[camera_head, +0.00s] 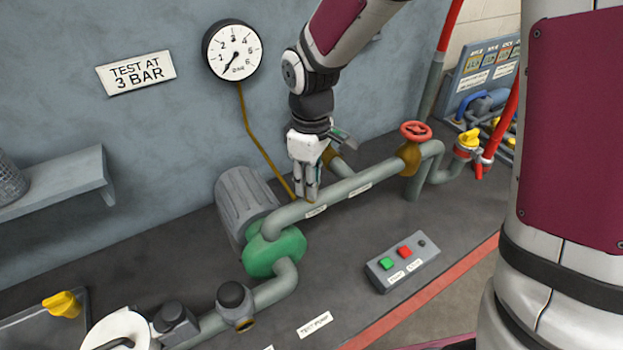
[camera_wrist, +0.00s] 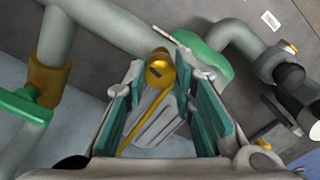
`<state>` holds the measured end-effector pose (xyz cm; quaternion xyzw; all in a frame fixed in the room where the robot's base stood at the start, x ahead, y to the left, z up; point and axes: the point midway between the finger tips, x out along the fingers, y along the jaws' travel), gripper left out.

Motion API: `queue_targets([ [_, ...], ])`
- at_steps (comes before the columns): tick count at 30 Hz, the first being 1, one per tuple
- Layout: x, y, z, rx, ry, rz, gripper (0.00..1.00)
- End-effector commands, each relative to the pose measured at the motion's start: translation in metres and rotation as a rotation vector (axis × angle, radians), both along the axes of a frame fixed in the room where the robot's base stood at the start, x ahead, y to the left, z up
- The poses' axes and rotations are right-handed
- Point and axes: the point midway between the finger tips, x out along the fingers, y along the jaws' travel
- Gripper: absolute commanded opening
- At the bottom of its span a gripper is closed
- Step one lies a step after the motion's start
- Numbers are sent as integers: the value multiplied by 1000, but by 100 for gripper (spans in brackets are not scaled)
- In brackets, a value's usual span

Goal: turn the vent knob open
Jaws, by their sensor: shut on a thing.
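In the wrist view a small round brass knob (camera_wrist: 158,68) with a dark slot in its end sits between my fingertips; I take it as the vent knob. My gripper (camera_wrist: 157,72) is shut on it, with a teal-padded finger on either side. In the head view my gripper (camera_head: 308,197) points down at the grey pipe (camera_head: 345,190), and its fingers hide the knob. The knob's angle of turn is hard to tell. The pressure gauge (camera_head: 234,50) on the wall has its needle at the low end.
A green valve handle (camera_wrist: 25,105) on a brass body is close beside my gripper. A red handwheel (camera_head: 415,131) stands on the pipe to the right. The green pump (camera_head: 272,254) and motor (camera_head: 243,200) are at left. A button box (camera_head: 402,262) lies in front.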

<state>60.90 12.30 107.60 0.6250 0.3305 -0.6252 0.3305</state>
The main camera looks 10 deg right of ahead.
Motion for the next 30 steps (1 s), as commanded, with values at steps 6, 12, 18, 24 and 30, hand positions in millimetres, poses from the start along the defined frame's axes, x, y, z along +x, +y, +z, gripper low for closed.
queue_targets([
  [6,0,1,2,3,-3,129,0],
  [12,1,1,2,1,-3,197,0],
  [18,1,1,1,2,-5,224,0],
  [24,1,2,1,1,-4,227,0],
  [30,1,2,1,1,-3,227,28],
])
